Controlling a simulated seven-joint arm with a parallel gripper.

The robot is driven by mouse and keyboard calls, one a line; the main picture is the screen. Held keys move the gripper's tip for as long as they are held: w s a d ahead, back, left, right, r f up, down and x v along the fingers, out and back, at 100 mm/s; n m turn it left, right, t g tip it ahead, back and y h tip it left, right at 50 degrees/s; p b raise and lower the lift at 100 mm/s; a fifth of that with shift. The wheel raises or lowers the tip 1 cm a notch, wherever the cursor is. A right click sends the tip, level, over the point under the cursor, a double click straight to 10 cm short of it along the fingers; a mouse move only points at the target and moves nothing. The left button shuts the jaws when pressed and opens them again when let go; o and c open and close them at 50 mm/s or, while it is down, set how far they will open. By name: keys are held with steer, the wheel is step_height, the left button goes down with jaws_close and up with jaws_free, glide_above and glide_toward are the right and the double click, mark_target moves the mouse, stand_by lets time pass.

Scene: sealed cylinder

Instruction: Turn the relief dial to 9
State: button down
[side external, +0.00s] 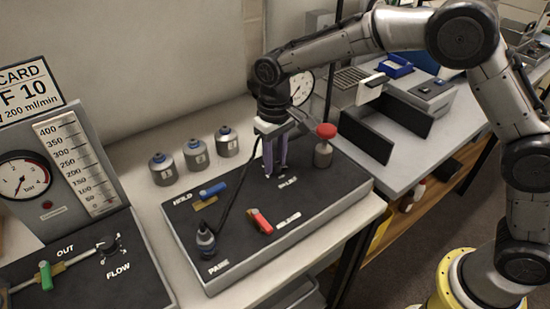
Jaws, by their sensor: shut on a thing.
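My gripper (275,172) points straight down over the black panel (320,205), its two purple fingers close together just behind a small white label (288,181) that is too small to read surely. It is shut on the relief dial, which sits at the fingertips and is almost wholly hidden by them. The dial's pointer and numbers cannot be made out.
A red-topped knob (326,131) stands close right of my fingers. A blue lever (212,190), a red lever (260,222) and a dark knob (206,238) are on the panel's left and front. Several grey canisters (195,155) stand behind; a round gauge (301,87) is behind my wrist.

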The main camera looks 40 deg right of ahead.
mark_target(276, 162)
steer(key=shift+r+m, duration=0.1)
steer(key=shift+m, duration=0.7)
steer(key=c, duration=0.6)
jaws_free()
step_height(276, 162, up, 14)
steer(key=shift+f, duration=0.1)
steer(key=shift+d, duration=0.1)
